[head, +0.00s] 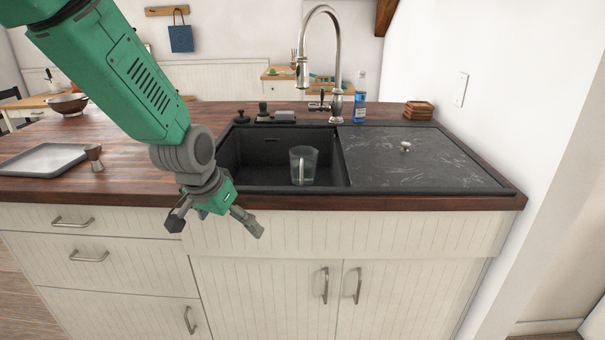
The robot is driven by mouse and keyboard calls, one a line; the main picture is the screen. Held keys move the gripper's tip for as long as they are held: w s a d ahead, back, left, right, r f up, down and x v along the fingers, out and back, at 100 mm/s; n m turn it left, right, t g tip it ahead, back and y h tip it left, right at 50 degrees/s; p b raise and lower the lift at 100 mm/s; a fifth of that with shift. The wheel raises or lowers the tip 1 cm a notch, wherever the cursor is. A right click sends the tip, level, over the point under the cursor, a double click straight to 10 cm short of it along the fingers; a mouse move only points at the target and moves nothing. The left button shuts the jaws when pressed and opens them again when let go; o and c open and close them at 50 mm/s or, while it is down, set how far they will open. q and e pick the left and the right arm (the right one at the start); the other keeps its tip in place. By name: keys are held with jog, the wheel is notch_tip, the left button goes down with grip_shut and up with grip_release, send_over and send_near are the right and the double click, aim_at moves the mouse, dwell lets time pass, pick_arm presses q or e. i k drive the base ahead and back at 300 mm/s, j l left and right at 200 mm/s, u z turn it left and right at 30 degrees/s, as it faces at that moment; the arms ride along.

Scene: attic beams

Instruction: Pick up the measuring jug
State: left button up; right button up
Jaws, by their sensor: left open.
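The measuring jug (308,165) is clear and stands upright inside the dark sink basin (255,165). Its pale handle faces toward me. My left gripper (218,232) is open and empty. It hangs in front of the counter's front edge, to the left of the jug and nearer to me, apart from it. My right gripper does not show.
A tall curved faucet (335,70) rises behind the sink, with a blue bottle (360,98) beside it. A grey tray (45,160) and small wooden cup (94,157) are on the left counter.

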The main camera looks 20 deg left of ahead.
aim_at(304, 159)
jog(key=i, duration=1.5)
